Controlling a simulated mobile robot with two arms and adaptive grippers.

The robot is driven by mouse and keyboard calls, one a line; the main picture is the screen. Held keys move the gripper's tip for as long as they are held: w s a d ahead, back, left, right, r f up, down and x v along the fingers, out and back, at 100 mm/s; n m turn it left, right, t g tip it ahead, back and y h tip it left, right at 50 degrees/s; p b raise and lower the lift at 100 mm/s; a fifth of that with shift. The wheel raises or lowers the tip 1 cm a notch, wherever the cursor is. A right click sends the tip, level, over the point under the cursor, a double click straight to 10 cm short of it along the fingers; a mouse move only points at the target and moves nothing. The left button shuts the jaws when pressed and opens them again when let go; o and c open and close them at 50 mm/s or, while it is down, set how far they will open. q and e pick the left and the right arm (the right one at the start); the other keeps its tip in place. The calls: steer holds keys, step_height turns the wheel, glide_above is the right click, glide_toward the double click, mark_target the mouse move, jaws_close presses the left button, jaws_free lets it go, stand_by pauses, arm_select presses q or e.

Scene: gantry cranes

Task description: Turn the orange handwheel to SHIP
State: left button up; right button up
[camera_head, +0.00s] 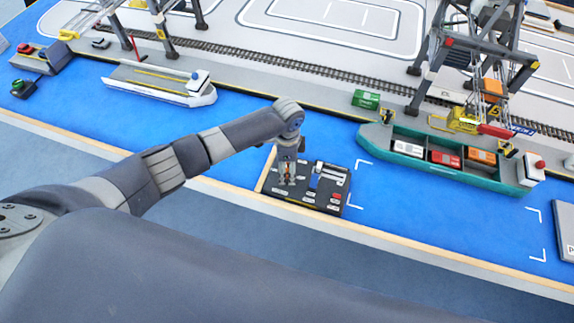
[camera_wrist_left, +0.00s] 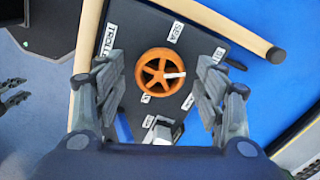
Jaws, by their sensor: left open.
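The orange handwheel (camera_wrist_left: 160,72) shows in the left wrist view on a dark control panel (camera_wrist_left: 128,18), with white labels around it. A white mark on the wheel points to the right in that view. The label text is only partly readable. My left gripper (camera_wrist_left: 158,92) is open, with its fingers on either side of the wheel and apart from it. In the head view my left gripper (camera_head: 287,180) is over the left part of the panel (camera_head: 328,203) and largely hides the wheel. My right gripper is not seen in the head view.
A blue and white lever part (camera_head: 328,178) stands on the panel close to my gripper. A green ship (camera_head: 480,178) with containers lies to the right and a white ship (camera_head: 150,85) to the left. A wooden rail (camera_head: 215,186) runs along the front edge.

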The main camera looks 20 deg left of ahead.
mark_target(287, 169)
arm_select(q)
step_height(287, 169, up, 12)
stand_by(0.5)
steer(key=shift+c, duration=0.3)
stand_by(2.9)
